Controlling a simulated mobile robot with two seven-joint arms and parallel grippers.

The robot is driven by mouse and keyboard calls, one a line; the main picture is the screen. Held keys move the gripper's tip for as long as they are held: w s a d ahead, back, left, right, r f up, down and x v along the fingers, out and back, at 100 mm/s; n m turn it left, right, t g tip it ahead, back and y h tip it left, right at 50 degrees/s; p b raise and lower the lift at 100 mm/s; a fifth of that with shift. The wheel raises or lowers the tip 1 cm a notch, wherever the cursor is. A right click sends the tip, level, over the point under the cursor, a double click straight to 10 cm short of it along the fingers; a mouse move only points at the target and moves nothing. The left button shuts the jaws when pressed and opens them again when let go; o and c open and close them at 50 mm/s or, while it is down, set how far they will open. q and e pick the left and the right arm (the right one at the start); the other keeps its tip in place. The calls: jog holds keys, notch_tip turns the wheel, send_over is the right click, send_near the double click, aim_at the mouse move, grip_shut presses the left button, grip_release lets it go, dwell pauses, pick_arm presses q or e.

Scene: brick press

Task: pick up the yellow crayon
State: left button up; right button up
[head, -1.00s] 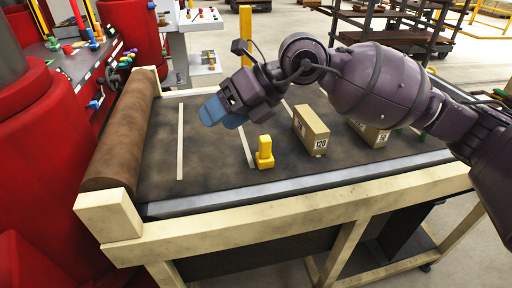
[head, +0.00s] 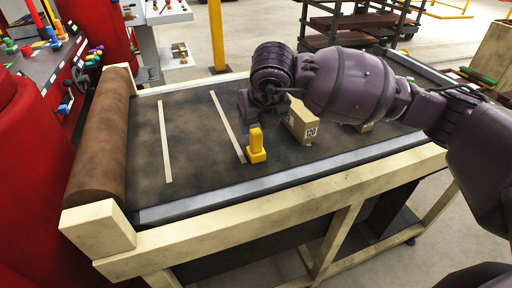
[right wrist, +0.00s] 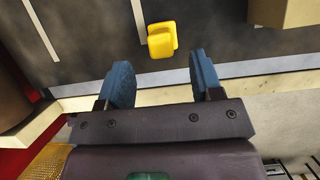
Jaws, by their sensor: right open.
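The yellow crayon (head: 257,148) stands upright on the dark belt, close to its near edge, with a wider block-like base. In the right wrist view the crayon (right wrist: 162,41) lies beyond the fingertips, roughly in line with the gap between them. My right gripper (right wrist: 161,76) is open and empty, its two blue fingers apart. In the head view the right gripper (head: 248,108) is pointed down just behind the crayon, and its fingers are mostly hidden. My left gripper is in no view.
The belt table has a metal edge and a pale wooden frame (head: 280,196). A brown roller (head: 99,140) is at the left. The belt left of the crayon is clear.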

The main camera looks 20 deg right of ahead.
aim_at(256, 131)
jog(key=shift+x, duration=3.45)
jog(key=shift+c, duration=0.2)
